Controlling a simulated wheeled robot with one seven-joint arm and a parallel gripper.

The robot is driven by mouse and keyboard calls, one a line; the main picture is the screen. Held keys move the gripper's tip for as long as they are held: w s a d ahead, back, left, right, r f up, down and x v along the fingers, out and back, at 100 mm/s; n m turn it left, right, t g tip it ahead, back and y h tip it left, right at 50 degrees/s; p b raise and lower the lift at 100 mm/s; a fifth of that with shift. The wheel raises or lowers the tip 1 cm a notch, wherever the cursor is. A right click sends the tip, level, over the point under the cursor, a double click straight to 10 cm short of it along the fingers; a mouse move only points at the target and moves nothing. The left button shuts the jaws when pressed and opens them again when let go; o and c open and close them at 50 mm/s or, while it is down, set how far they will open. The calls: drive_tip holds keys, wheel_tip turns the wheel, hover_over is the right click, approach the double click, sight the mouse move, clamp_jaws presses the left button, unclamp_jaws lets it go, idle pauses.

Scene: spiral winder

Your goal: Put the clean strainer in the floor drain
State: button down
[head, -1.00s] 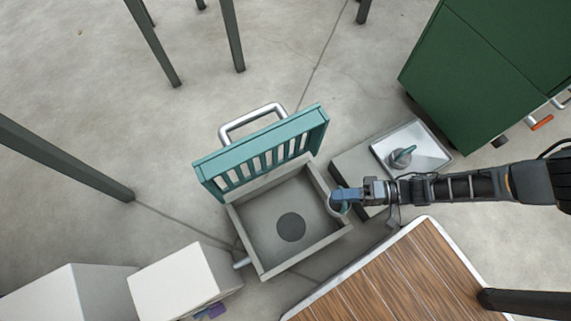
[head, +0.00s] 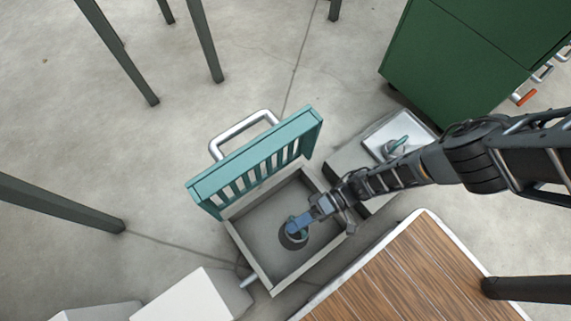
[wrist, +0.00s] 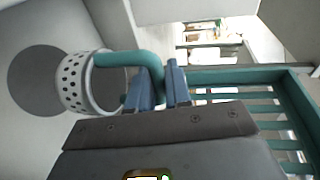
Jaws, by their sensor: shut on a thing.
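My gripper (head: 301,224) is over the open drain box, its blue fingers shut on the teal handle of a strainer (wrist: 72,85). The strainer is a light perforated cup, seen in the wrist view. In the head view the strainer (head: 292,237) is mostly hidden under my fingers, close to the dark round hole. The floor drain (head: 262,271) is a grey square box with a dark round hole (wrist: 30,82) in its floor. In the wrist view the strainer is beside the hole and partly overlaps it; I cannot tell its exact height above it.
The teal slatted grate (head: 255,160) stands open at the drain's back edge, its metal handle (head: 240,130) behind. A tray (head: 385,130) at right holds another teal-handled item (head: 397,146). A green cabinet (head: 470,65), a wooden-topped table (head: 410,275) and a white box (head: 190,298) surround the drain.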

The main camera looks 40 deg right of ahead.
drive_tip(key=a+f+b, duration=0.1)
drive_tip(key=f, duration=0.1)
drive_tip(key=a+f+b, duration=0.1)
drive_tip(key=f, duration=0.1)
drive_tip(key=a+f+b, duration=0.2)
drive_tip(key=shift+w+f, duration=0.1)
drive_tip(key=shift+f, duration=0.15)
drive_tip(key=shift+d+r, duration=0.1)
drive_tip(key=c, duration=1.1)
unclamp_jaws()
drive_tip(key=shift+o, duration=0.2)
drive_tip(key=shift+v, duration=3.75)
